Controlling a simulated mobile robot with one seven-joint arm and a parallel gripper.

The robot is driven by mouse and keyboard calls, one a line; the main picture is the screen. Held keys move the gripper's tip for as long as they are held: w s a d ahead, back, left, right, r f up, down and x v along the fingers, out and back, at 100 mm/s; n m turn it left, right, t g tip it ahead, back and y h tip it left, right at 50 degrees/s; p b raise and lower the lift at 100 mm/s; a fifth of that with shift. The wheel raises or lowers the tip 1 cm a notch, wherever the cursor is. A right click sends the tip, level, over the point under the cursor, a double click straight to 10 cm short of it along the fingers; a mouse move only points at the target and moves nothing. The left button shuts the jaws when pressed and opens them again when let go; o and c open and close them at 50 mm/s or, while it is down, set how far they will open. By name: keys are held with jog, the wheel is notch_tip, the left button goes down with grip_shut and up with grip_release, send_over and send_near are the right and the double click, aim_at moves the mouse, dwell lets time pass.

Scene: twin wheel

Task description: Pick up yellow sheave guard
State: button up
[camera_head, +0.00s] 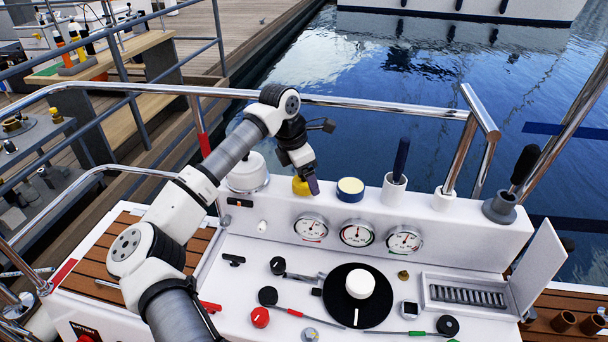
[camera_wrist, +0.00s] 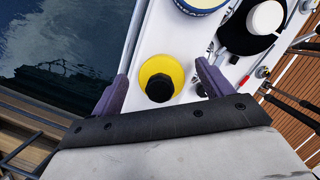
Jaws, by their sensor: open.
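In the head view the yellow piece (camera_head: 300,187) shows partly behind my gripper (camera_head: 313,186). In the wrist view my gripper (camera_wrist: 160,90) is open, with one purple finger on each side of the yellow piece.
A blue-and-cream round tin (camera_head: 350,190) stands just right of the yellow piece. A white domed housing (camera_head: 247,172) is at its left. A dark-handled holder (camera_head: 396,180) stands farther right. Gauges (camera_head: 357,233) line the front face. A chrome rail (camera_head: 390,108) runs behind.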

jog(key=shift+f, duration=0.3)
jog(key=c, duration=1)
jog(key=shift+c, duration=0.2)
